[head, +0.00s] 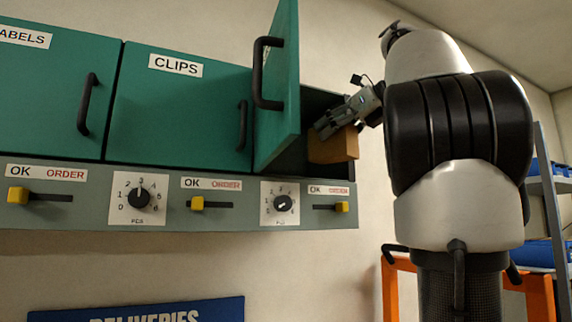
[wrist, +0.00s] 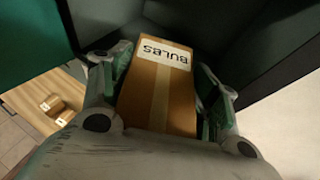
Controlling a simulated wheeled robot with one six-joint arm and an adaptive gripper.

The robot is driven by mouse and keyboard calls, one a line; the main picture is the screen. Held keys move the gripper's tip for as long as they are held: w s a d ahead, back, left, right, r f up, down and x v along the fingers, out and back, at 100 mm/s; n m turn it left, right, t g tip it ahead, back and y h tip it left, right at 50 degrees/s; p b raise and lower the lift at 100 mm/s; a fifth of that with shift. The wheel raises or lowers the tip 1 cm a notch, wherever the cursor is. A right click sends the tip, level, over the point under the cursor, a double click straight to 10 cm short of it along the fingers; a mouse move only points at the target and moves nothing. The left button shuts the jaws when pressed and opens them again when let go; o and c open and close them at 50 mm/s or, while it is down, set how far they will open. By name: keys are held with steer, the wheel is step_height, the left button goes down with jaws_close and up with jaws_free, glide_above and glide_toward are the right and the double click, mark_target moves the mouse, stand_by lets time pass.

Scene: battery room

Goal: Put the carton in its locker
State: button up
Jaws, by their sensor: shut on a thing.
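The brown carton (head: 336,146) is held at the mouth of the open locker (head: 316,104) on the right of the wall cabinet. In the wrist view the carton (wrist: 155,108) has a tape strip and a white label that seems to read BULBS, upside down. My gripper (head: 335,118) is shut on it, with a finger along each side (wrist: 160,75). The dark locker interior (wrist: 205,22) lies beyond the carton. The locker's green door (head: 284,80) stands swung open, left of the carton. Any label on the door's face is not readable from here.
Closed lockers marked CLIPS (head: 180,100) and LABELS (head: 50,90) are to the left. Below runs a panel (head: 90,212) with dials and yellow sliders; the right slider (head: 342,207) sits under ORDER. A blue DELIVERIES sign (head: 140,312) is lower. Shelving (head: 545,190) stands right.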

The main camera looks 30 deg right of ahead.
steer(key=w+a, duration=0.5)
steer(key=w, duration=0.8)
steer(key=shift+w+a, duration=0.15)
steer(key=shift+a, duration=0.05)
steer(key=shift+f, duration=1.75)
steer(key=shift+f, duration=0.15)
steer(key=o, duration=1.5)
steer(key=shift+c, duration=0.2)
steer(key=v, duration=1.2)
